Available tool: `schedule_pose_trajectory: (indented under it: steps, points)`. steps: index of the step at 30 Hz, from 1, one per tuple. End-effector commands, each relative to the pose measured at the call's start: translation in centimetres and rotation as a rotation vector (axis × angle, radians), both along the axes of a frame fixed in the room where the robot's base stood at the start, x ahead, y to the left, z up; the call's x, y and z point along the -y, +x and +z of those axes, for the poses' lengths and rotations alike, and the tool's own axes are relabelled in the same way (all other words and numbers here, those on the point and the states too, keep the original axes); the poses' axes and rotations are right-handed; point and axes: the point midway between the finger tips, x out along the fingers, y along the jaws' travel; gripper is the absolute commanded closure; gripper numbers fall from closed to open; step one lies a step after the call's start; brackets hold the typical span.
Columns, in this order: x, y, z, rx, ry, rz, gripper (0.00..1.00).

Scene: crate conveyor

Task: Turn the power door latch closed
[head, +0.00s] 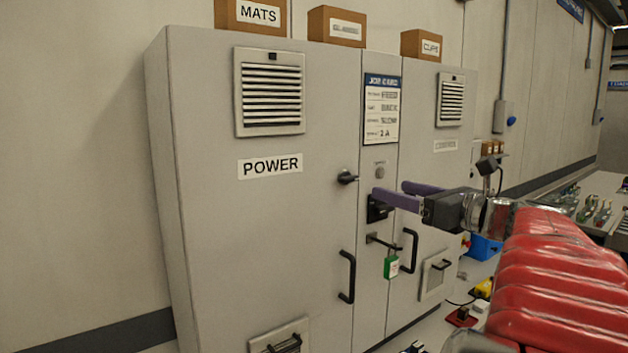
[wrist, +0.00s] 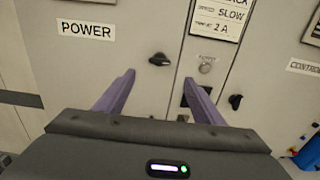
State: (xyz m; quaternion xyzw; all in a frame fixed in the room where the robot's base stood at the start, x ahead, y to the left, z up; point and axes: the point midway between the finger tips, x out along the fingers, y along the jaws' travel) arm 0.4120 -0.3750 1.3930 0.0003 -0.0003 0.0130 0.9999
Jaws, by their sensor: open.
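The grey power door (head: 250,220) is labelled POWER and looks flush with the cabinet front. Its black latch knob (head: 347,178) sits near the door's right edge, above a black bar handle (head: 346,276). In the wrist view the latch (wrist: 159,59) shows ahead, above and between my finger tips, its grip pointing roughly sideways. My gripper (head: 390,191) has two purple fingers and is open and empty. In the wrist view my gripper (wrist: 158,80) has its fingers apart. In the head view the fingers are right of the latch, partly hiding a black switch (head: 377,212) on the middle panel.
A green tag (head: 391,267) hangs from a black lever (head: 382,242) below my fingers. The control door's latch (wrist: 235,101) is at right in the wrist view. Boxes, including one marked MATS (head: 254,15), stand on the cabinet. A blue bin (head: 486,247) is at the right.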

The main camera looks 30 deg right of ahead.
Motion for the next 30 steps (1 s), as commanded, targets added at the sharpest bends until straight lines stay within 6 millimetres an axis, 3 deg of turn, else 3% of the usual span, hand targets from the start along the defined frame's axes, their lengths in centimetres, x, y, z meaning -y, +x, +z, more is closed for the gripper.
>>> schedule_pose_trajectory:
  steps: [8,30]
  points:
    - [-0.2,2.8,-0.1,-0.001,0.0,0.004,0.38]
    - [-0.5,12.9,0.0,0.0,-0.001,0.003,0.38]
